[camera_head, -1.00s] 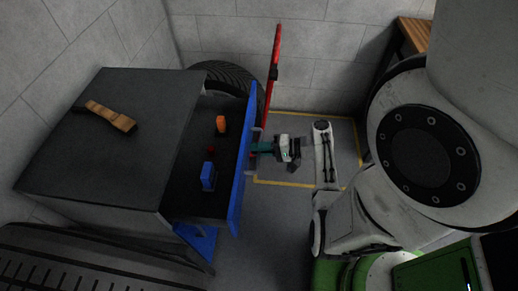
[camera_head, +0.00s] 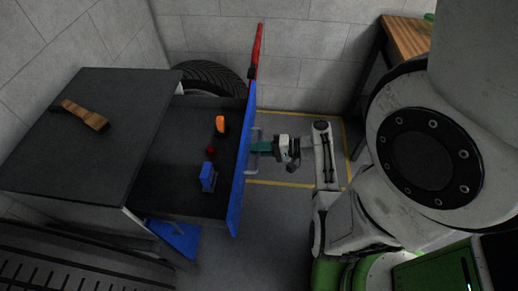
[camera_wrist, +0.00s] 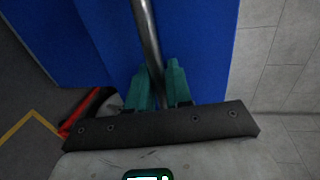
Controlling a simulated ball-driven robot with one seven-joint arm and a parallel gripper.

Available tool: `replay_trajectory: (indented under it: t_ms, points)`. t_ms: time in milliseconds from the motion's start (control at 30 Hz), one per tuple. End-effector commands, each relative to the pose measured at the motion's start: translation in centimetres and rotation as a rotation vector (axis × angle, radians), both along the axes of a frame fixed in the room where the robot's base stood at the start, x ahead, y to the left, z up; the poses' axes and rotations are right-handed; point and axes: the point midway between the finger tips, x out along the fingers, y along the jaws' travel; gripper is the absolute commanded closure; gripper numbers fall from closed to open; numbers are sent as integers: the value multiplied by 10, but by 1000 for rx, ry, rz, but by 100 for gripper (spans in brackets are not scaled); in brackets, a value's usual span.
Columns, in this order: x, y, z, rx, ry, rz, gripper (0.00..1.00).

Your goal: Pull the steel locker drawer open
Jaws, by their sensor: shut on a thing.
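The steel locker (camera_head: 85,135) is a dark grey cabinet at the left of the head view. Its drawer (camera_head: 190,150) with a blue front (camera_head: 243,165) stands well out to the right. In the drawer lie an orange item (camera_head: 220,124), a small red item (camera_head: 211,150) and a blue item (camera_head: 208,177). A steel bar handle (camera_wrist: 149,35) runs along the blue front in the wrist view. My gripper (camera_head: 262,147) is at the drawer front, its teal fingers (camera_wrist: 158,85) shut on the handle. The fingertips are partly hidden behind the handle.
A wooden-handled brush-like item (camera_head: 84,114) lies on the locker top. Tyres (camera_head: 212,76) stand behind and at the front left. A red bar (camera_head: 256,52) leans near the back wall. A wooden bench (camera_head: 408,35) is at back right. Yellow-lined floor (camera_head: 290,184) lies right of the drawer.

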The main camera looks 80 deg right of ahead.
Motion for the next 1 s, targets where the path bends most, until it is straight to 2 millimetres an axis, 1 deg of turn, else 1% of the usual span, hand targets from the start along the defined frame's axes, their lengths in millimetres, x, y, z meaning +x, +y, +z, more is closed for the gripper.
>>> replay_trajectory:
  t_ms: [33, 67, 200, 467, 567, 667, 900, 1000]
  points:
    - [-1, 0, -1, 0, 2, -2, 100]
    - [-1, 0, -1, 0, 2, -2, 78]
    - [0, 0, -1, 1, 1, -1, 65]
    - [-1, 0, 0, 0, 1, -1, 65]
    - [-8, -1, 0, -1, 1, -3, 65]
    - [-22, -2, 2, -2, 1, -4, 65]
    - [-68, -7, 11, -2, 1, -5, 65]
    - [-84, -7, 15, -2, 1, -5, 65]
